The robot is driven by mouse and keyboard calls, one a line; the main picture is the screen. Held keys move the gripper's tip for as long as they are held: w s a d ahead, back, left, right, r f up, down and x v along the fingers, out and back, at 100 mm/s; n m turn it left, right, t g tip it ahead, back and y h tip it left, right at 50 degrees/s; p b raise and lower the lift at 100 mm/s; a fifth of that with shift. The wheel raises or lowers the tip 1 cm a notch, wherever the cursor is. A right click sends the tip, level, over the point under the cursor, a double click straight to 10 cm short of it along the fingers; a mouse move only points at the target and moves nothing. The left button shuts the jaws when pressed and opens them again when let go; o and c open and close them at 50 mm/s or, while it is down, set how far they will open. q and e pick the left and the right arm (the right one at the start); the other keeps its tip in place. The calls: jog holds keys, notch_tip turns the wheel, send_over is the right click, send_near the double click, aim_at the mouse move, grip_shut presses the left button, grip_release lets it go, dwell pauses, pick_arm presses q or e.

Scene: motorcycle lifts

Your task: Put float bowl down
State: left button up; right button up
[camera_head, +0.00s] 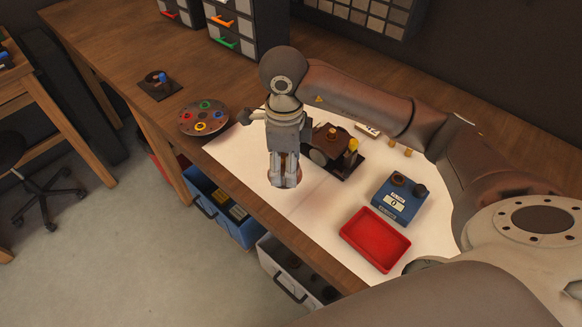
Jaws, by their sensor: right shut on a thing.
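My right gripper (284,183) points down over the front edge of the white work mat (325,205). It is shut on a small brownish thing, probably the float bowl (298,170), mostly hidden behind the fingers. I cannot tell whether the bowl touches the mat. A dark carburetor-like assembly (330,142) with a yellow part stands on a black base just right of the gripper. An empty red tray (375,240) lies on the mat, lower right. My left gripper is not in view.
A blue box (399,200) with dark knobs stands behind the red tray. A round plate (203,118) with coloured rings lies left of the mat. Drawer units (235,25) stand at the back. Blue (222,208) and grey bins (290,270) sit below the bench edge.

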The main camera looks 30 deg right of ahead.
jog(key=f, duration=0.1)
jog(key=w+d+f, duration=0.1)
jog(key=d+f, duration=0.1)
jog(key=shift+w+p, duration=0.35)
jog(key=shift+p, duration=0.05)
jog(key=shift+w+d+f, duration=0.1)
jog(key=shift+w+f, duration=0.05)
jog(key=shift+f, duration=0.1)
jog(key=f+p, duration=0.2)
jog(key=f, duration=0.1)
jog(key=shift+w+d, duration=0.2)
jog(key=shift+f, duration=0.55)
jog(key=o, duration=1.1)
jog(key=shift+c, duration=0.2)
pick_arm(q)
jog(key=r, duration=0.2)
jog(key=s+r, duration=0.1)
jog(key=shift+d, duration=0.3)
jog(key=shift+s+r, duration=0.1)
